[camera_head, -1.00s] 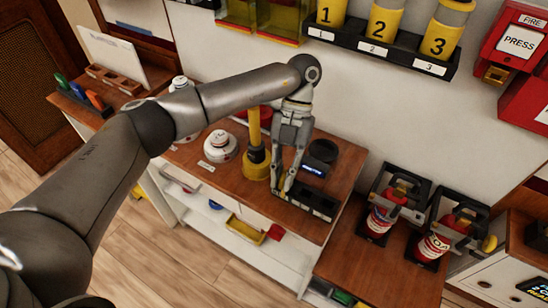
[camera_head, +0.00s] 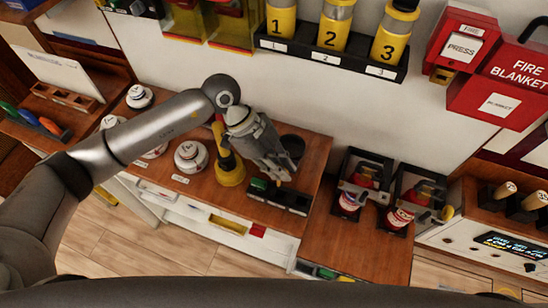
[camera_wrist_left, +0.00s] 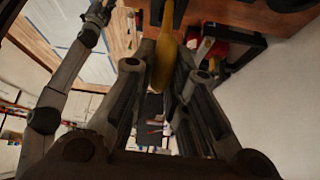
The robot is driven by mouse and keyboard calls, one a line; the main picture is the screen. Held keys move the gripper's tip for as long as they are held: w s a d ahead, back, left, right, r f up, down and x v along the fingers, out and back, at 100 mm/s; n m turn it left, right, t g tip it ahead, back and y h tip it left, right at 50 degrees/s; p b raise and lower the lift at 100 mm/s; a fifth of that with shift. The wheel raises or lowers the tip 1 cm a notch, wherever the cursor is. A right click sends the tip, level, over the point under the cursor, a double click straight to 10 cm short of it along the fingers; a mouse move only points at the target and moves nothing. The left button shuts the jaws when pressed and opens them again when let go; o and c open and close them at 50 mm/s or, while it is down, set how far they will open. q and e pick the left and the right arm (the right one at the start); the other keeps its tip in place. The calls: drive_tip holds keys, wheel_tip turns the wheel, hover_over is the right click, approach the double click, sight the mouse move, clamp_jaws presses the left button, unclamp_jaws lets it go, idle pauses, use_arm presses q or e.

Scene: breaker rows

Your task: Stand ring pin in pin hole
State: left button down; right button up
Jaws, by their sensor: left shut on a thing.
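My left gripper (camera_head: 284,170) hangs above the right half of the counter, beside a black slotted block (camera_head: 293,200). A green piece (camera_head: 258,184) shows at the block's left end. I cannot make out the pin hole.
A yellow post on a flared base (camera_head: 229,170) stands just left of my left gripper. White round detectors (camera_head: 191,156) stand further left. A dark round thing (camera_head: 292,145) is behind the gripper. Two caged extinguishers (camera_head: 348,203) stand right, with bare wood (camera_head: 345,245) in front.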

use_arm(q)
drive_tip(key=shift+d+r+n, duration=0.15)
drive_tip(key=shift+n, duration=0.25)
drive_tip(key=shift+p, duration=0.3)
drive_tip(key=shift+f+b, duration=1.75)
drive_tip(key=shift+f, duration=1.25)
drive_tip(key=shift+p, duration=0.9)
drive_tip(key=shift+f+b, duration=0.55)
drive_tip(key=shift+f, duration=0.85)
drive_tip(key=c, duration=1.3)
unclamp_jaws()
drive_tip(key=shift+c, duration=0.2)
